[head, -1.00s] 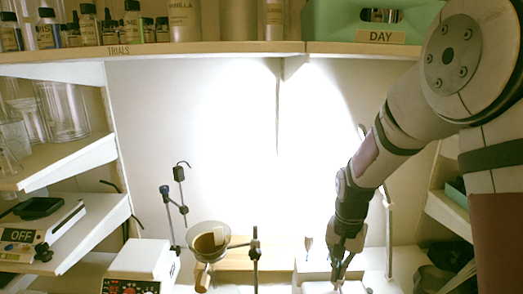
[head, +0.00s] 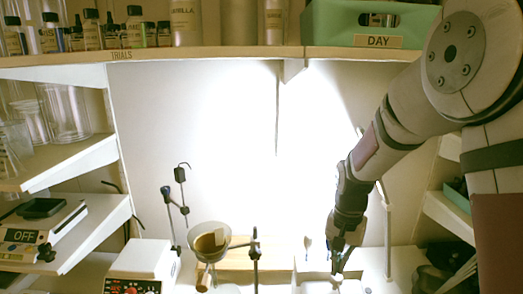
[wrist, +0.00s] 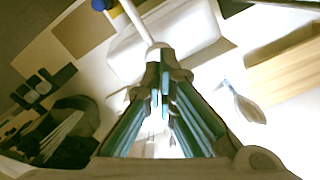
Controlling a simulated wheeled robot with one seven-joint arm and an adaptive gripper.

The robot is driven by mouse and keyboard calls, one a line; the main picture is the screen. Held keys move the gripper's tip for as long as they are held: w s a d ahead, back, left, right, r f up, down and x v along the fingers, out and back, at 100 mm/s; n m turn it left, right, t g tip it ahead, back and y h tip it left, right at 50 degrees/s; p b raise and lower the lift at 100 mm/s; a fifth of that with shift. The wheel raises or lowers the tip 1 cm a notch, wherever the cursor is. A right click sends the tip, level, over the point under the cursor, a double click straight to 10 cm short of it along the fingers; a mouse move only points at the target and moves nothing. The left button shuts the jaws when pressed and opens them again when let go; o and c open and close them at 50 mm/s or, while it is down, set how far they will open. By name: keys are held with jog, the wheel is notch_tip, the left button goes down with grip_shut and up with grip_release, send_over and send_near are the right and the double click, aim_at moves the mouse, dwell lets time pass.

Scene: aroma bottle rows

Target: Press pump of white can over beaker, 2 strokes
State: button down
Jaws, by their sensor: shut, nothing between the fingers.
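My gripper (head: 338,270) hangs low at the right of the bench in the head view, fingers pointing down. In the wrist view its teal-lined fingers (wrist: 158,62) come together at the tips and hold nothing. A pale, blocky white thing (head: 311,270) is beside and behind the fingertips; I cannot tell whether it is the white can. I cannot pick out a pump head. A wide glass bowl (head: 209,239) with amber-brown content is held on a stand to the left. No beaker is clearly identifiable on the bench; the bench's front part is cut off.
A thin stand post (head: 255,255) rises between the bowl and my gripper. A white device (head: 142,263) stands at the left, with a wooden board (head: 236,262) behind the bowl. Glass vessels (head: 66,112) fill the left shelf. A green crate (head: 335,24) and bottles sit on the upper shelf.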

jog(key=shift+r+p, duration=0.85)
jog(key=shift+r, duration=2.15)
jog(key=s+r+n+t, duration=0.3)
jog(key=s+r, duration=0.8)
jog(key=r, duration=0.2)
jog(key=s+r+n+t+b, duration=0.1)
jog(key=s+r+n+t, duration=0.1)
jog(key=s, duration=1)
jog(key=shift+s+n+t+b, duration=0.3)
jog(key=shift+s+n+b, duration=0.05)
jog(key=shift+n, duration=0.15)
